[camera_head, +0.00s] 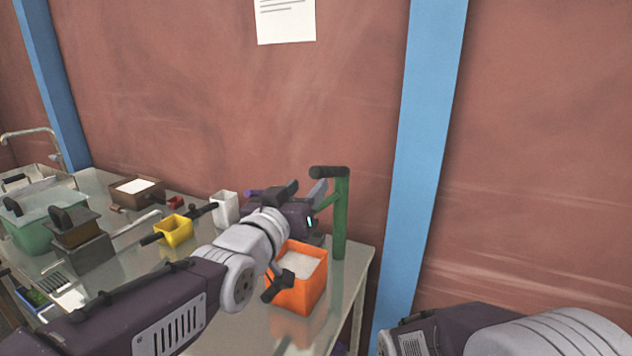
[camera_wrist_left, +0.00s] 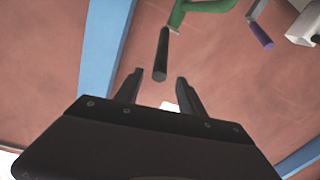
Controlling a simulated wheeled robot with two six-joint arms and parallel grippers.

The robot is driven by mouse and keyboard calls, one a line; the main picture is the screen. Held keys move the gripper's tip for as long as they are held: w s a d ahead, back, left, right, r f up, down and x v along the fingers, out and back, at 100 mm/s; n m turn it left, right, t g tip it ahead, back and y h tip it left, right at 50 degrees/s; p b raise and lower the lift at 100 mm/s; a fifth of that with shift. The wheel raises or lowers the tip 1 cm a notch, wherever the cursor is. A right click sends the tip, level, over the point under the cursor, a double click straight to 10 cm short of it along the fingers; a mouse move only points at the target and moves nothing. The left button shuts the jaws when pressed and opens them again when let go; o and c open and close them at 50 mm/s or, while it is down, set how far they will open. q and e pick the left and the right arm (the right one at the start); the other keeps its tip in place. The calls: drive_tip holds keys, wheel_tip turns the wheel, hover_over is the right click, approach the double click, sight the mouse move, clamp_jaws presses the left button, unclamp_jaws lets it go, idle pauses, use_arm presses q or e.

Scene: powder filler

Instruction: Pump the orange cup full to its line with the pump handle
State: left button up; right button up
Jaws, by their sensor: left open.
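The orange cup (camera_head: 312,292) stands on the table's right end, with white powder inside close below its rim. I cannot make out its line. A green pump post (camera_head: 341,220) rises behind it, with a black pump handle (camera_head: 328,172) at its top. The handle also shows in the left wrist view (camera_wrist_left: 161,54). My left gripper (camera_head: 304,188) is open just left of and below the handle in the head view. In the wrist view the handle's end appears between or just beyond the fingertips (camera_wrist_left: 160,76); contact is unclear. My right gripper is out of view.
A yellow cup (camera_head: 178,232), a white container (camera_head: 224,208), a brown box (camera_head: 137,191) and a green bin (camera_head: 38,230) stand left on the table. A blue wall column (camera_head: 425,130) rises behind the right end. The left forearm crosses above the table.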

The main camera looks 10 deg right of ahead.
sight(321, 172)
use_arm(q)
drive_tip(key=p+x, duration=0.2)
drive_tip(key=x, duration=0.7)
drive_tip(key=shift+p, duration=0.3)
clamp_jaws()
idle(0.8)
drive_tip(key=shift+f, duration=0.1)
